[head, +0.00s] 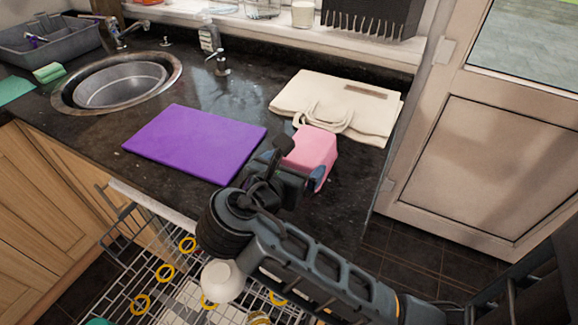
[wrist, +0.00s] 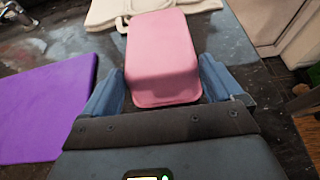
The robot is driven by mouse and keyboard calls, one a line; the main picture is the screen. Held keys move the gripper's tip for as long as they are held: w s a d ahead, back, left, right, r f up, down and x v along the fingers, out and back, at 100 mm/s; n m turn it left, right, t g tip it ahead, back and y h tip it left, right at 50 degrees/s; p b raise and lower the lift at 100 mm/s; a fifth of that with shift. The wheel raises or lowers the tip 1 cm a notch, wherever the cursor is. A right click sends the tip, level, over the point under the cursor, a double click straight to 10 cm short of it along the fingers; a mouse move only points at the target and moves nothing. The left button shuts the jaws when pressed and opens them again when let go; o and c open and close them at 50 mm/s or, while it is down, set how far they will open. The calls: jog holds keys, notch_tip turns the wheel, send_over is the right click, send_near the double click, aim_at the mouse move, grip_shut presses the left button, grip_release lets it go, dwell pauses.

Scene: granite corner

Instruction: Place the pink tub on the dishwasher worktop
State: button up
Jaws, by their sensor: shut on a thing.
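The pink tub (head: 314,152) is at my gripper (head: 297,178), over the dark worktop (head: 340,195) to the right of the purple board. In the wrist view the tub (wrist: 162,58) sits between the two blue fingers of my gripper (wrist: 165,92), one at each side. My gripper is shut on the tub. The tub's far end is close to the cream bag. I cannot tell whether its underside touches the worktop.
A purple board (head: 196,142) lies left of my gripper, and a folded cream bag (head: 345,103) lies behind the tub. A round sink (head: 120,85) is at the left. An open dishwasher rack (head: 180,290) is below the front edge. Bare worktop shows right of the tub.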

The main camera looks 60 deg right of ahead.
jog(key=shift+s+d+f, duration=0.15)
jog(key=shift+d+f, duration=0.05)
jog(key=shift+w+a+f, duration=0.1)
jog(key=shift+w+a, duration=0.2)
jog(key=shift+w, duration=0.05)
jog(key=o, duration=0.7)
jog(key=shift+a, duration=0.1)
jog(key=p+v, duration=0.2)
jog(key=v, duration=1)
jog(key=shift+p, duration=0.4)
